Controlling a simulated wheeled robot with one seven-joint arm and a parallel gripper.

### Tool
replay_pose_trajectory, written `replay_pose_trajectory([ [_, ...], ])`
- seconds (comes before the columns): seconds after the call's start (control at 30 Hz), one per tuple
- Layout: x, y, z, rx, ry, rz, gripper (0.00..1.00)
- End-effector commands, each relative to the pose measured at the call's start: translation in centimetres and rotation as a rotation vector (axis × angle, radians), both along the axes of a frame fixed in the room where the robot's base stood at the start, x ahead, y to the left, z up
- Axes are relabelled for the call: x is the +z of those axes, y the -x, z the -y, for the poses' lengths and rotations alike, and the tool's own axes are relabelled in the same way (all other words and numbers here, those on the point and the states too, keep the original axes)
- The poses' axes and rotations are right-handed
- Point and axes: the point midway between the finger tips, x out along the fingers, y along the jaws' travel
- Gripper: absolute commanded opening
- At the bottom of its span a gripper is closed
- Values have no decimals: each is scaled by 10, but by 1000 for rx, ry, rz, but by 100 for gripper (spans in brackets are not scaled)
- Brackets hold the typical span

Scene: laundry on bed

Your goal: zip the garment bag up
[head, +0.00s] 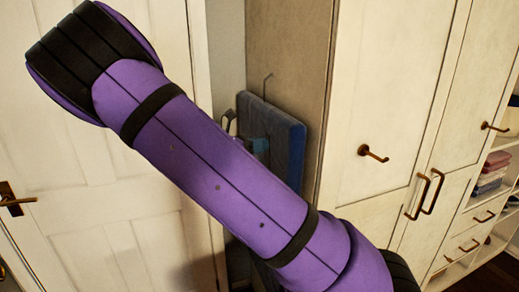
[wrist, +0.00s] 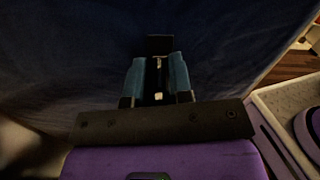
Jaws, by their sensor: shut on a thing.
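The garment bag (head: 284,133) is dark blue and hangs upright by a thin hook beside the wardrobe in the head view. My arm covers its lower part. In the wrist view the dark blue cloth of the bag (wrist: 75,55) fills most of the background. My gripper (wrist: 159,62), with two teal fingers, is close against the cloth and shut on a small zip pull (wrist: 158,97). Only small light bits of the pull show between the fingers. The zip's line and how far it is closed cannot be made out in the dark.
A white panelled door (head: 110,200) with a brass handle is at the left. A cream wardrobe (head: 385,90) with hooks and handles stands at the right. Shelves with folded cloth (head: 490,172) are at the far right. My purple arm crosses the middle of the head view.

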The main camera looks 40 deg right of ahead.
Motion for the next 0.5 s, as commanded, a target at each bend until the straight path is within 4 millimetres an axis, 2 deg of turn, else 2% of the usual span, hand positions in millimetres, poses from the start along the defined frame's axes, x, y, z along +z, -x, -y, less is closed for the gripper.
replay_pose_trajectory([
  [0.23,3,-2,0,2,5,2,0],
  [0.27,3,-2,0,3,5,2,27],
  [0.33,3,-2,0,3,5,2,43],
  [0.5,2,-1,0,2,4,1,44],
])
